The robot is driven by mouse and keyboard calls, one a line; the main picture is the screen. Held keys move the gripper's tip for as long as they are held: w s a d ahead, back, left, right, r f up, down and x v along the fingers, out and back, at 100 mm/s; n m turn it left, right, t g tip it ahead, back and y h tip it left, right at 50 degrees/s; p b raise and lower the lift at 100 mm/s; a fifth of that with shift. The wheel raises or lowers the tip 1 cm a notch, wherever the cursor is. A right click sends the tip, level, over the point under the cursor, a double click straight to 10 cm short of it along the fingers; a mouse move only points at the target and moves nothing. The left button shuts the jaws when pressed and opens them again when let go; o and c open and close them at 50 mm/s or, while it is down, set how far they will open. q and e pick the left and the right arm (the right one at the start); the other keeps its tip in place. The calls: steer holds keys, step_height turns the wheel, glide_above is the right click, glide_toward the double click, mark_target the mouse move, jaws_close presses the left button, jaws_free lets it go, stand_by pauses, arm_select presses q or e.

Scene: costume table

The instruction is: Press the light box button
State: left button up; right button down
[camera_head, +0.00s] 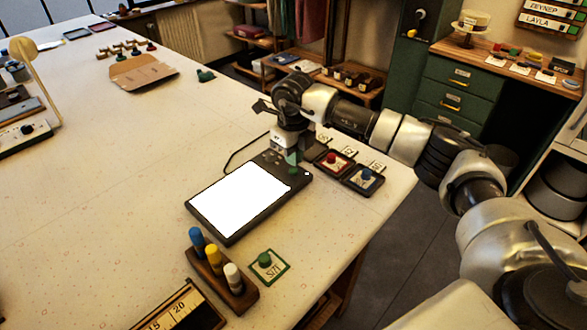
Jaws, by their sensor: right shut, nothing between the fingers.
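The light box (193,203) lies flat on the table, a dark slab with a bright white, glowing panel. Its dark control strip is at the far right end, with small round knobs or buttons (306,170) on it. My right gripper (294,166) points down over this strip, shut and empty. Its fingertips are at or just above the strip; I cannot tell if they touch a button, since the gripper hides part of the strip. My left gripper is not in view.
Small trays with red (333,159) and blue (366,175) knobbed pieces sit right of the light box. A wooden rack (240,299) with coloured pegs and a green piece (265,261) stand nearer. The table's left middle is clear.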

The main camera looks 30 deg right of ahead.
mark_target(294, 170)
steer(key=shift+f+b, duration=0.9)
steer(key=shift+f, duration=0.4)
steer(key=shift+r, duration=0.1)
stand_by(0.3)
steer(key=shift+r+p, duration=2.45)
steer(key=shift+r, duration=1.3)
steer(key=shift+d+f, duration=0.1)
